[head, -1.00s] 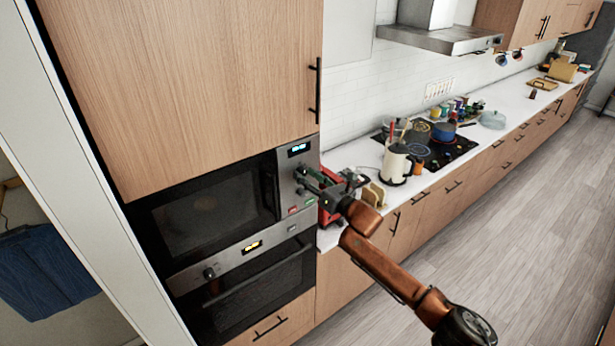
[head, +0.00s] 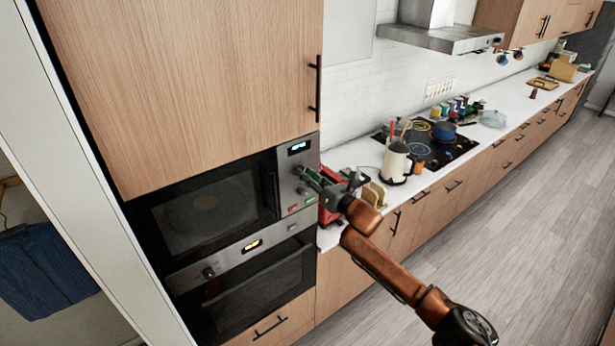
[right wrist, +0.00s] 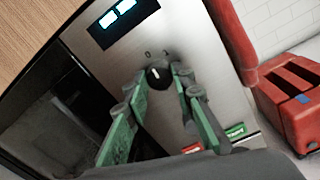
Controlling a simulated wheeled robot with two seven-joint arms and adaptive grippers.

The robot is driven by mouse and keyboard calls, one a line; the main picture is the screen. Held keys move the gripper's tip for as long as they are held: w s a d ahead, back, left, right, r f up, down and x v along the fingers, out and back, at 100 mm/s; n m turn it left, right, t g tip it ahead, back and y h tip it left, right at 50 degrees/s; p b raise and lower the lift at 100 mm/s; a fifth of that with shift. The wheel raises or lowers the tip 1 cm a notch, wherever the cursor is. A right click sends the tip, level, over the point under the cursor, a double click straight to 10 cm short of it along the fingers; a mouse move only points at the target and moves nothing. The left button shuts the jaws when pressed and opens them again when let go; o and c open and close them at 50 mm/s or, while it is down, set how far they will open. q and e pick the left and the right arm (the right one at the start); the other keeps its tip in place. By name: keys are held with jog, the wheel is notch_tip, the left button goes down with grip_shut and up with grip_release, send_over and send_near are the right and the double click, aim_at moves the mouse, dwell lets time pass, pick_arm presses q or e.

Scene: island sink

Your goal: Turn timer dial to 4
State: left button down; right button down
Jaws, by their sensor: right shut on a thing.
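The timer dial (right wrist: 157,76) is a small black knob with a white mark on the microwave's (head: 215,205) steel control panel (right wrist: 190,40). In the right wrist view, the white mark points roughly up, and a "0" and another small mark show above the knob. My right gripper (right wrist: 156,78) has its two green fingers on either side of the dial, shut on it. In the head view, my right gripper (head: 303,176) reaches the panel from the right and mostly hides the dial. A lit display (right wrist: 122,14) is above the dial. My left gripper is not in view.
A red button and a green button (right wrist: 236,131) sit below the dial. A red toaster (right wrist: 290,95) stands on the counter right of the panel. An oven (head: 255,285) is below the microwave. A kettle (head: 396,163) and hob (head: 445,150) are farther along.

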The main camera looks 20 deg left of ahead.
jog(key=n+p, duration=0.2)
jog(key=n, duration=1.4)
jog(key=n+h+p, duration=0.1)
jog(key=n+p, duration=0.1)
jog(key=n, duration=1.4)
jog(key=shift+f+n+t, duration=0.2)
jog(key=shift+n+t, duration=0.2)
dwell(0.6)
